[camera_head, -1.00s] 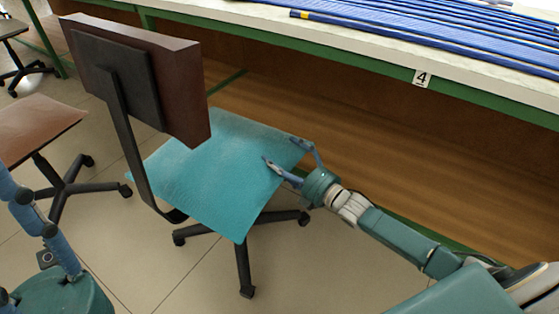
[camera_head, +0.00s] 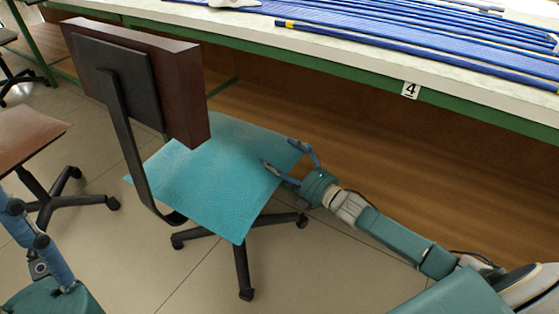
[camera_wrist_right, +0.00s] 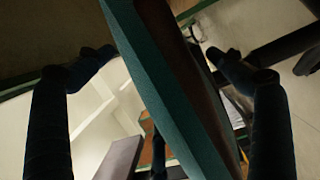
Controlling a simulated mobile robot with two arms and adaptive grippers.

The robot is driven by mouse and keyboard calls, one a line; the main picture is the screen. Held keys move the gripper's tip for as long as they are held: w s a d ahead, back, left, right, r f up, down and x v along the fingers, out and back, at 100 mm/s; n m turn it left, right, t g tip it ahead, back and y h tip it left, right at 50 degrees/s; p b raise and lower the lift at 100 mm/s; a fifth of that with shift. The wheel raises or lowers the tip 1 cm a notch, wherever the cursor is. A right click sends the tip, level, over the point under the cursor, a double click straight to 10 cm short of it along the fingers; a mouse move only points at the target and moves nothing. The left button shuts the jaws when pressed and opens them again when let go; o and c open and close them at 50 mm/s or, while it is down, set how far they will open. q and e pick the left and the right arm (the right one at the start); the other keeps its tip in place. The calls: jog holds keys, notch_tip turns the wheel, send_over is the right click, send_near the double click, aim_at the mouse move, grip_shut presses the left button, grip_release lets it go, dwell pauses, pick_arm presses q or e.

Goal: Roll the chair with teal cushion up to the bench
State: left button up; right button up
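The chair with the teal cushion (camera_head: 205,175) stands in the middle of the head view. My right gripper (camera_head: 283,155) is at the seat's right corner.
A second chair with a brown seat (camera_head: 28,135) stands to the left, its wheeled base near the teal chair. Blue rods (camera_head: 420,50) lie on the bench top. A label with 4 (camera_head: 411,90) marks the bench's front edge. Tiled floor (camera_head: 120,255) is clear in front.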

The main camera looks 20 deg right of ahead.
dwell(0.3)
jog(key=v, duration=1.2)
jog(key=shift+f, duration=0.1)
